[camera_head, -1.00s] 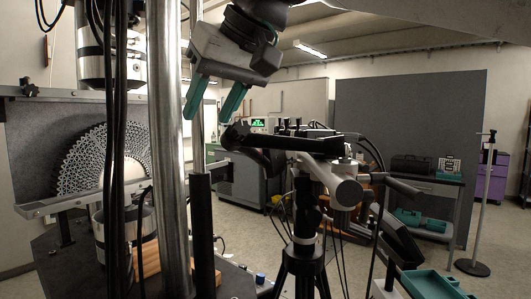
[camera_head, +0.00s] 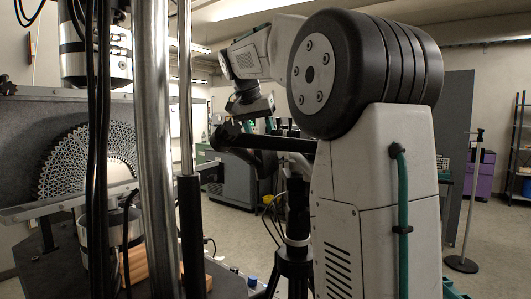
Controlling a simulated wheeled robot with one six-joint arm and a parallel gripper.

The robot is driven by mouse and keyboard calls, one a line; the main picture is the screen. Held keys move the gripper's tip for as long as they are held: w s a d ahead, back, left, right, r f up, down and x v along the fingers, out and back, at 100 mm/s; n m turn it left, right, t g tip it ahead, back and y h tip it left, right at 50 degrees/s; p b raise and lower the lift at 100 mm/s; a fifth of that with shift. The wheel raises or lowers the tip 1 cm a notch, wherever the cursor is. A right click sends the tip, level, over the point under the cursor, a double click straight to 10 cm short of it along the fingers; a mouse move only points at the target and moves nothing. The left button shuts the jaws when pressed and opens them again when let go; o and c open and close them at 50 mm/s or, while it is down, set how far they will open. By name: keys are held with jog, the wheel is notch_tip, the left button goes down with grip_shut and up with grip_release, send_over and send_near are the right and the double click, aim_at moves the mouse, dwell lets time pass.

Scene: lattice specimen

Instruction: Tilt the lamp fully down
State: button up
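I cannot surely tell which part is the lamp. A dark head with a black bar (camera_head: 265,142), which may be the lamp, sits on top of the black tripod (camera_head: 297,225), left of my arm. My gripper (camera_head: 260,126) is just above and apparently behind this bar. My large arm joint and white link cover the right part of the tripod's equipment.
A testing machine with steel columns (camera_head: 157,150), hanging black cables and a round lattice specimen (camera_head: 85,160) stands at left, close to the tripod. A grey cabinet (camera_head: 236,178) is behind. A thin stand (camera_head: 470,200) and purple drawers (camera_head: 484,172) are at right, with open floor.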

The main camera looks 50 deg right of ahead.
aim_at(266, 151)
jog(key=x, duration=0.5)
jog(key=shift+d+f, duration=0.1)
jog(key=shift+f, duration=0.25)
